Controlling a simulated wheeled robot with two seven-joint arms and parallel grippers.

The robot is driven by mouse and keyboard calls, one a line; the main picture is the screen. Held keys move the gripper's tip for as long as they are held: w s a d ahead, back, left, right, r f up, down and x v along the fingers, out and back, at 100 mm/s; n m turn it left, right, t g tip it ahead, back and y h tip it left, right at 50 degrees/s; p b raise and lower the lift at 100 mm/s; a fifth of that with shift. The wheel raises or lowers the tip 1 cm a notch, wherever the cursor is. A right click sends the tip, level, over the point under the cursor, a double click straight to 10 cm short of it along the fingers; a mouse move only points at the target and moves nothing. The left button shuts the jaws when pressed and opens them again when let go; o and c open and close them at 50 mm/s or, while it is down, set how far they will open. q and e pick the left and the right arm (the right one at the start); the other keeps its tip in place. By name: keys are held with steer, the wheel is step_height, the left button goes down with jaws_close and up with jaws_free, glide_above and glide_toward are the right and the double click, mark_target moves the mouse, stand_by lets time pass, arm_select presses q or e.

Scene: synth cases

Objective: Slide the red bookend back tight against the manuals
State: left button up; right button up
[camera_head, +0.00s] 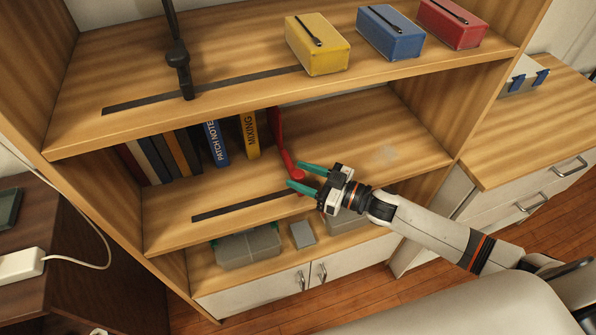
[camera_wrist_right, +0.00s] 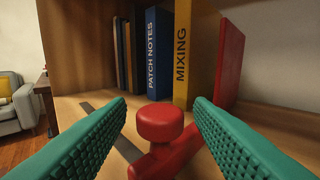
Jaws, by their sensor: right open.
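The red bookend (camera_head: 277,132) stands on the middle shelf, right of the manuals. In the head view a dark gap shows between it and the yellow MIXING manual (camera_head: 250,135). Left of that are the blue PATCH NOTES manual (camera_head: 217,144) and several darker manuals (camera_head: 160,158). In the right wrist view the bookend's red knob (camera_wrist_right: 160,122) is between the green fingers, with its upright plate (camera_wrist_right: 231,62) behind. My right gripper (camera_head: 296,175) is open around the front of the bookend; contact cannot be told. My left gripper is out of view.
A dark slot (camera_head: 240,207) runs along the middle shelf's front. The upper shelf holds a black upright piece (camera_head: 179,58) and yellow (camera_head: 318,45), blue (camera_head: 390,34) and red boxes (camera_head: 452,23). Grey bins (camera_head: 248,248) sit below. The middle shelf's right side is clear.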

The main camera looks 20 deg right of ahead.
steer(key=shift+w+a, duration=0.3)
steer(key=shift+a, duration=0.05)
steer(key=shift+w+a, duration=0.2)
steer(key=shift+c, duration=1)
jaws_close()
steer(key=a, duration=0.4)
steer(key=a+p, duration=0.1)
steer(key=a, duration=0.4)
steer(key=a+p, duration=0.1)
steer(key=a, duration=0.3)
steer(key=shift+s+a, duration=0.3)
steer(key=shift+a, duration=0.1)
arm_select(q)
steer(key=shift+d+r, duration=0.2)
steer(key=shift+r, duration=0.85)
